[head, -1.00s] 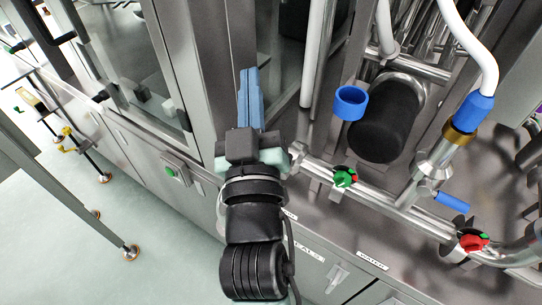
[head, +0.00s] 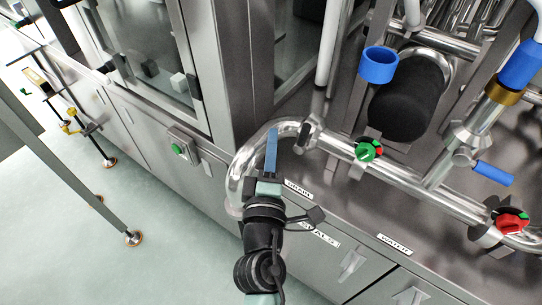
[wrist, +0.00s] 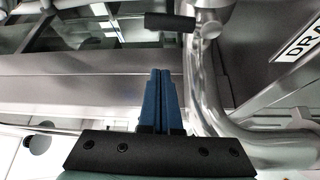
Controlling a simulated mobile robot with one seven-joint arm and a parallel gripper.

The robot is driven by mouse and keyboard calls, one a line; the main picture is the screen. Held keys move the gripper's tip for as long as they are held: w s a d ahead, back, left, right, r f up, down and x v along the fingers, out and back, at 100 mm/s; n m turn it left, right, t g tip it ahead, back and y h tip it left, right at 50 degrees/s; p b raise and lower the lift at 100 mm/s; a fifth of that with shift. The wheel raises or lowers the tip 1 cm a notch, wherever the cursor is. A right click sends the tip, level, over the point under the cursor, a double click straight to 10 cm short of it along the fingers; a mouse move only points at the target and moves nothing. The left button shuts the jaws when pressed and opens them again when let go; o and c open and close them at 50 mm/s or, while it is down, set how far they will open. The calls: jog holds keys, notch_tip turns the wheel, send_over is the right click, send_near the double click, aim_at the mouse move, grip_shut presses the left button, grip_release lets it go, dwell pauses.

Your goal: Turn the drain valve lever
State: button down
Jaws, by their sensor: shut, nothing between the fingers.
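My gripper (head: 272,130) is shut and empty, its two blue fingers held together. In the head view it stands in front of the curved steel pipe (head: 235,170). The wrist view also shows the gripper (wrist: 160,72) close beside that pipe. A short black handle (wrist: 170,22), which looks like the drain valve lever, lies crosswise on a steel fitting beyond the fingertips, with a visible gap. In the head view a dark handle (head: 303,137) sits on the pipe just right of the fingertips. The DRAIN label (head: 298,190) is on the panel below.
A green knob (head: 369,151) and a red knob (head: 512,221) sit along the pipe to the right. A glass-doored cabinet (head: 150,60) stands behind at left.

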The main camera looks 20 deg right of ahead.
aim_at(303, 139)
jog(key=shift+w+d+f+p, duration=0.1)
jog(key=shift+d+p, duration=0.4)
jog(key=shift+d, duration=0.6)
jog(key=shift+w+d+f+p, duration=0.1)
jog(key=shift+d+p, duration=0.35)
jog(key=shift+d, duration=0.6)
jog(key=shift+s+f+b, duration=0.1)
jog(key=shift+f+b, duration=0.05)
jog(key=shift+b, duration=0.65)
